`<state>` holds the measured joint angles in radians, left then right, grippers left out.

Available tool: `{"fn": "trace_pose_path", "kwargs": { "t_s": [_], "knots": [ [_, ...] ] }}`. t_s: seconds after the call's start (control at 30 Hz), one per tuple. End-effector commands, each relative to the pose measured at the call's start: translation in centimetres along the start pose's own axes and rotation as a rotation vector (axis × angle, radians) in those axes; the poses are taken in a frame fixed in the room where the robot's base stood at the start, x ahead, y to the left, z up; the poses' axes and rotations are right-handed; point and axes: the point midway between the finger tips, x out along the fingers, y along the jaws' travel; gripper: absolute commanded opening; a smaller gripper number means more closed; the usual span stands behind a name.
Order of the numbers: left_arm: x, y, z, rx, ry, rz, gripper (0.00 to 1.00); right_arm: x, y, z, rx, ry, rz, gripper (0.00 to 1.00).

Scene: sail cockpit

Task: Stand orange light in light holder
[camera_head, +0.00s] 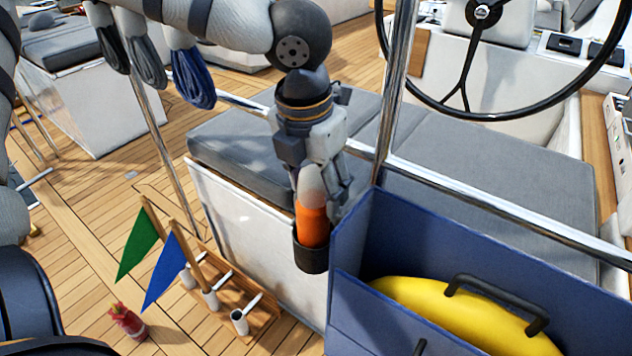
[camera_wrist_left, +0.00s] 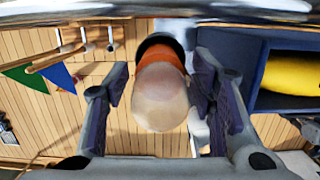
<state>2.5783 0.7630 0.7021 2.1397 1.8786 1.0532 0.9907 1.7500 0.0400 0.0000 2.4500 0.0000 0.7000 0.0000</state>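The orange light (camera_head: 312,222) has an orange body and a pale domed top. It stands about upright with its lower end inside the black cup-shaped light holder (camera_head: 311,258), which is beside the blue box. My left gripper (camera_head: 322,190) is above the holder, pointing down, with its fingers around the light's upper part. In the left wrist view the light (camera_wrist_left: 160,95) is between the fingers, with gaps on both sides, so the gripper is open. The holder's dark rim (camera_wrist_left: 160,40) shows behind it. My right gripper is not in view.
A blue box (camera_head: 350,300) with a yellow item (camera_head: 460,315) stands close on the right. A metal rail (camera_head: 470,205) and post (camera_head: 397,90) are near the gripper. Green (camera_head: 138,245) and blue (camera_head: 167,270) flags stand in a wooden rack (camera_head: 262,322) at lower left.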

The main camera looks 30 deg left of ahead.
Motion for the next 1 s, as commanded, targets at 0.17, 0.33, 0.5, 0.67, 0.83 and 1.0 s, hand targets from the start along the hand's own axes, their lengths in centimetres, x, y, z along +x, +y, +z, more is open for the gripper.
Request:
{"fn": "trace_pose_path", "kwargs": {
  "t_s": [0.17,0.33,0.5,0.67,0.83,1.0],
  "knots": [
    [0.0,0.0,0.0,0.0,0.0,0.0,0.67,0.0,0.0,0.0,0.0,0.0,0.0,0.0],
    [-0.1,0.0,0.0,0.0,0.001,0.0,0.67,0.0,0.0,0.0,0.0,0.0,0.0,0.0],
    [-3.1,0.0,0.1,0.0,-0.006,0.0,0.67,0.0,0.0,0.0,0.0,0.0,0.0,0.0],
    [-7.6,0.0,0.1,-0.001,-0.006,-0.001,0.67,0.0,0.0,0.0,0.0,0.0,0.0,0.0],
    [-10.9,0.0,0.1,-0.001,-0.004,0.001,0.67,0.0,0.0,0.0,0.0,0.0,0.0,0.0],
    [-12.1,0.0,0.0,0.001,0.0,0.0,0.67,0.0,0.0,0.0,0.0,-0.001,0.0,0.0]
  ]
}}
